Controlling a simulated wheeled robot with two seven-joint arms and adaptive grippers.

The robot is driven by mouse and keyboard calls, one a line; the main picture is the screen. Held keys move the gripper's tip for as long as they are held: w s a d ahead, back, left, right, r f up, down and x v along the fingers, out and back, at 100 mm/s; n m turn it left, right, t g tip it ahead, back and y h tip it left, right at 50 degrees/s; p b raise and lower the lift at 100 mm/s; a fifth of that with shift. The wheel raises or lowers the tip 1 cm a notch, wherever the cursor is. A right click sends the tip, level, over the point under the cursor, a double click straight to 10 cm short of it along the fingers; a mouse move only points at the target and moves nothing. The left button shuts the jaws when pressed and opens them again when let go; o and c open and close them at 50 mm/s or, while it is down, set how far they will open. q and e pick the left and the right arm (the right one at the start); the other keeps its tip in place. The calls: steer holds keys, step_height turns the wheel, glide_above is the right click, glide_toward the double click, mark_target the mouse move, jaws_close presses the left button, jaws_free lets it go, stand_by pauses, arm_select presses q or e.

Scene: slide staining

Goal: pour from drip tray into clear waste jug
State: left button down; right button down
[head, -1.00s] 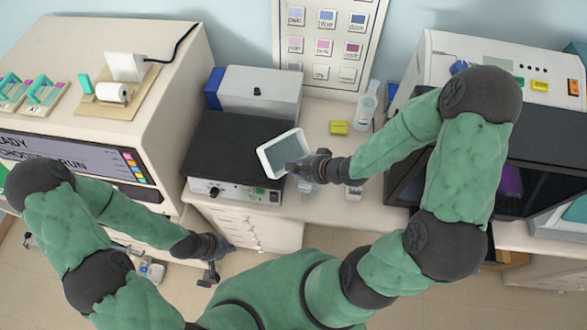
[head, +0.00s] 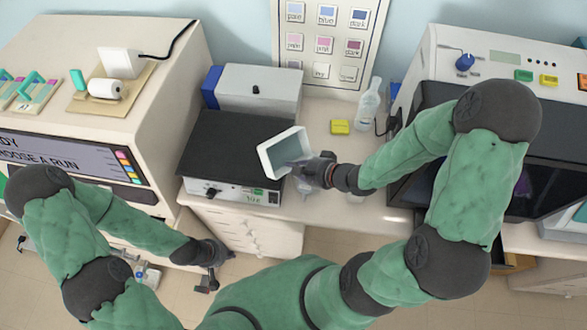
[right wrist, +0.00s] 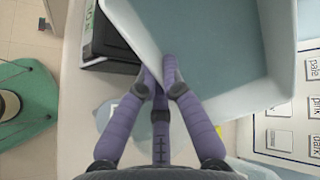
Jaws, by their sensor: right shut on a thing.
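The drip tray (head: 284,152) is a white, shallow rectangular tray with a grey-blue inside. My right gripper (head: 303,172) is shut on its edge and holds it tilted, above the bench beside the black-topped device. In the right wrist view the tray (right wrist: 215,60) fills the upper right, with the fingers (right wrist: 163,80) closed on its rim. A clear, faint shape (head: 305,188), perhaps the waste jug, shows just below the right gripper, mostly hidden. Whether liquid is flowing cannot be made out. My left gripper (head: 207,283) hangs low at the left, away from the tray, its jaw opening unclear.
The black-topped device (head: 225,145) stands left of the tray. A clear bottle (head: 368,105) and a yellow block (head: 340,127) stand behind the right gripper. A dark monitor (head: 530,165) is at the right. Some bare bench (head: 325,110) lies behind the tray.

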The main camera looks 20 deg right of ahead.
steer(key=shift+f+t+y+b, duration=0.3)
steer(key=shift+t+b, duration=0.1)
steer(key=shift+b, duration=1)
steer(key=shift+r+p, duration=0.3)
steer(key=shift+p, duration=0.6)
steer(key=shift+f, duration=0.1)
steer(key=shift+r+p, duration=0.2)
steer(key=shift+p, duration=0.4)
steer(key=g+h+p, duration=0.1)
steer(key=p, duration=0.3)
steer(key=shift+r+g, duration=0.15)
steer(key=shift+g, duration=0.25)
